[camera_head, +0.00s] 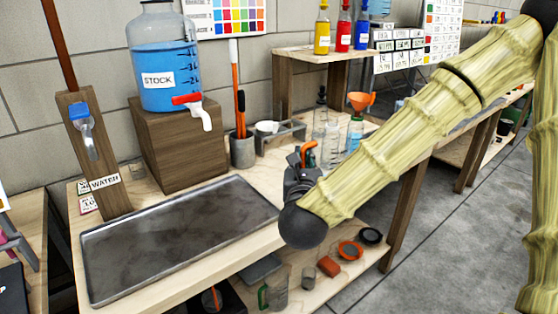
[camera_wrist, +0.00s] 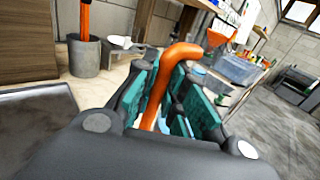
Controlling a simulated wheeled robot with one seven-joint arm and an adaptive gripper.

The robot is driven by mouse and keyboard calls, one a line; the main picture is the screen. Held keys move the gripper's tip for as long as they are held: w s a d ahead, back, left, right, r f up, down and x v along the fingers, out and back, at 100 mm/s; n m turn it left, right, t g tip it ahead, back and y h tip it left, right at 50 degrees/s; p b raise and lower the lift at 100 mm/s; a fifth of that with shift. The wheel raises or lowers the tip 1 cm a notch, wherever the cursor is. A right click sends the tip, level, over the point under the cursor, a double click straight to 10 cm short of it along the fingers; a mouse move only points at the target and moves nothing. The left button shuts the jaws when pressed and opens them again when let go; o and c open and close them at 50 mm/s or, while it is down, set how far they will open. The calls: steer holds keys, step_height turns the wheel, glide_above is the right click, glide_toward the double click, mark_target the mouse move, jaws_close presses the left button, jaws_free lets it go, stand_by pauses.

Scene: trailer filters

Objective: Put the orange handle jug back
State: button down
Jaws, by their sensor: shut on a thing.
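My gripper (camera_head: 301,163) is above the bench, just right of the metal tray, at the end of my raised arm. It is shut on the orange handle (camera_head: 309,149) of the jug. In the wrist view, the orange handle (camera_wrist: 178,62) stands up between the green-padded fingers (camera_wrist: 160,100) and bends over to the right at its top. The jug's body is mostly hidden by my gripper and hand. I cannot tell whether the jug touches the bench.
A shallow metal tray (camera_head: 150,250) lies at left on the bench. Behind stand the blue STOCK tank (camera_head: 165,60) and a grey cup (camera_head: 243,152) with brushes. Clear bottles and an orange funnel (camera_head: 360,101) stand near my gripper. A green-handled jug (camera_head: 276,290) is on the lower shelf.

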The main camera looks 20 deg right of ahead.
steer(key=shift+f, duration=0.15)
steer(key=shift+w+a+r, duration=0.1)
steer(key=shift+w+r, duration=0.1)
steer(key=w+a+f, duration=0.1)
steer(key=w+f, duration=0.1)
steer(key=w, duration=0.4)
steer(key=w+f, duration=0.2)
steer(key=w, duration=0.4)
steer(key=shift+w+a+f, duration=0.25)
steer(key=shift+w+a, duration=0.15)
steer(key=c, duration=1.5)
jaws_free()
steer(key=shift+f, duration=0.1)
steer(key=shift+a+p, duration=0.1)
steer(key=shift+p, duration=0.25)
steer(key=v, duration=0.7)
steer(key=b+v, duration=0.1)
steer(key=v, duration=0.3)
steer(key=shift+w+r, duration=0.1)
steer(key=shift+r, duration=0.3)
